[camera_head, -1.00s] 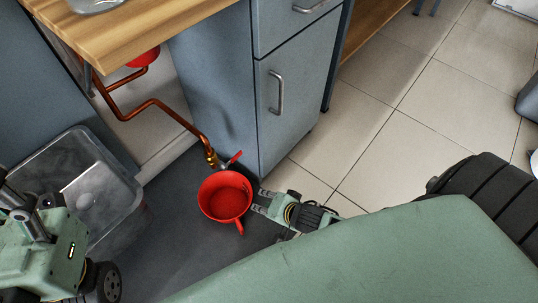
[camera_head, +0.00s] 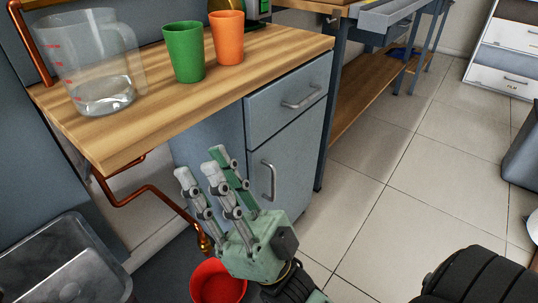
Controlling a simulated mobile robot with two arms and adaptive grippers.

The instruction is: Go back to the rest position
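My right gripper (camera_head: 200,168) is raised in front of the grey-blue cabinet, its fingers pointing up, spread apart and empty. A red cup (camera_head: 218,283) stands on the dark floor mat below it, partly hidden by the gripper and cut by the bottom edge. The copper pipe (camera_head: 150,192) runs down from under the counter to a brass end (camera_head: 206,243) above the cup. The valve's red handle cannot be seen now. My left gripper is not in view.
The wooden counter (camera_head: 190,88) holds a clear jug (camera_head: 103,65) with a little liquid, a green cup (camera_head: 184,52) and an orange cup (camera_head: 228,38). Tiled floor (camera_head: 400,200) is clear at right.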

